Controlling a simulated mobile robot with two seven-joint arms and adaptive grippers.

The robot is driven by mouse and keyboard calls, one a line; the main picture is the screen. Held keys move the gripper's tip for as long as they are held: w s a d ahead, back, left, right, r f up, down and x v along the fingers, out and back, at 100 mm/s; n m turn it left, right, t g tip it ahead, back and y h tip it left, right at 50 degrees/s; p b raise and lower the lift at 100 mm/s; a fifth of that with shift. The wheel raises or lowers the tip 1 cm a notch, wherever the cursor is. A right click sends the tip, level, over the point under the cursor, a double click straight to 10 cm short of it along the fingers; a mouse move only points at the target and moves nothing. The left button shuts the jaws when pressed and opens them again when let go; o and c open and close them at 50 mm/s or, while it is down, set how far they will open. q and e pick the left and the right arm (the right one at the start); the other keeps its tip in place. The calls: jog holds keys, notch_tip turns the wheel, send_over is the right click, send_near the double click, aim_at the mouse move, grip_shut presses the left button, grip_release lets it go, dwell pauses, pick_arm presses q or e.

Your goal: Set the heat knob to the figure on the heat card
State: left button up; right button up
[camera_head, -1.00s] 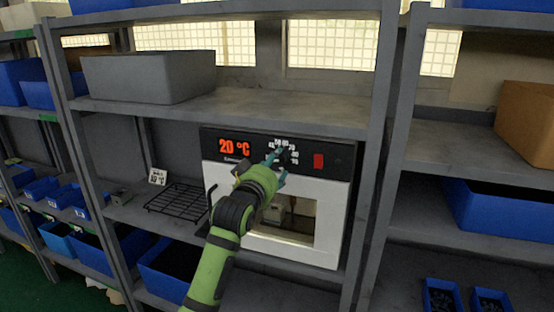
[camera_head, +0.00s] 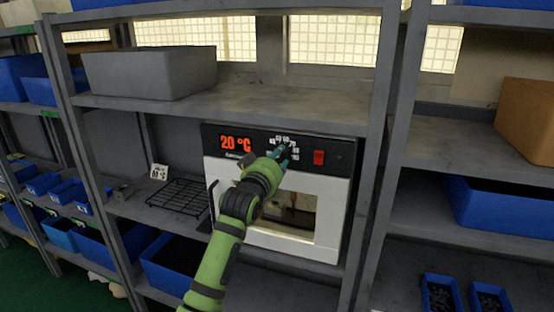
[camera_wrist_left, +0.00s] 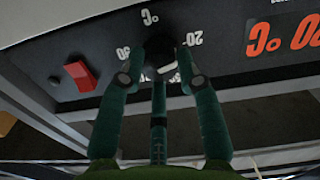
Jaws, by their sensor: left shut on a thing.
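The oven (camera_head: 330,169) has a white front and a black top panel with a red "20 °C" display (camera_head: 236,143). The dark heat knob (camera_wrist_left: 160,55) sits on that panel, ringed by white figures. My left gripper (camera_head: 285,152) is at the panel, its teal fingers closed around the knob; the wrist view shows the fingertips (camera_wrist_left: 168,62) on either side of it. In the head view the fingers mostly hide the knob. The heat card (camera_head: 159,171) is a small white card on the shelf left of the oven; its figure is too small to read surely. My right gripper is not in view.
A red switch (camera_head: 319,157) sits right of the knob; it also shows in the wrist view (camera_wrist_left: 80,72). A black wire rack (camera_head: 180,196) lies on the shelf left of the oven. A grey bin (camera_head: 150,75) stands on the shelf above. Blue bins fill neighbouring shelves.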

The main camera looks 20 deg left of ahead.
pick_arm(q)
jog(key=shift+m, duration=0.3)
jog(key=m+p, duration=0.2)
jog(key=m, duration=0.1)
jog(key=shift+m, duration=0.4)
jog(key=m+p, duration=0.2)
jog(key=m, duration=0.3)
jog(key=m+p, duration=0.2)
jog(key=m, duration=0.6)
jog(key=m+p, duration=0.3)
jog(key=m, duration=0.6)
jog(key=m+p, duration=0.3)
jog(key=m, duration=0.6)
jog(key=shift+w+a+r, duration=0.1)
jog(key=shift+r, duration=0.2)
jog(key=shift+r+m, duration=0.1)
jog(key=shift+m, duration=0.2)
jog(key=o, duration=1.1)
jog(key=shift+c, duration=0.2)
jog(key=shift+o, duration=0.4)
jog(key=shift+f, duration=0.2)
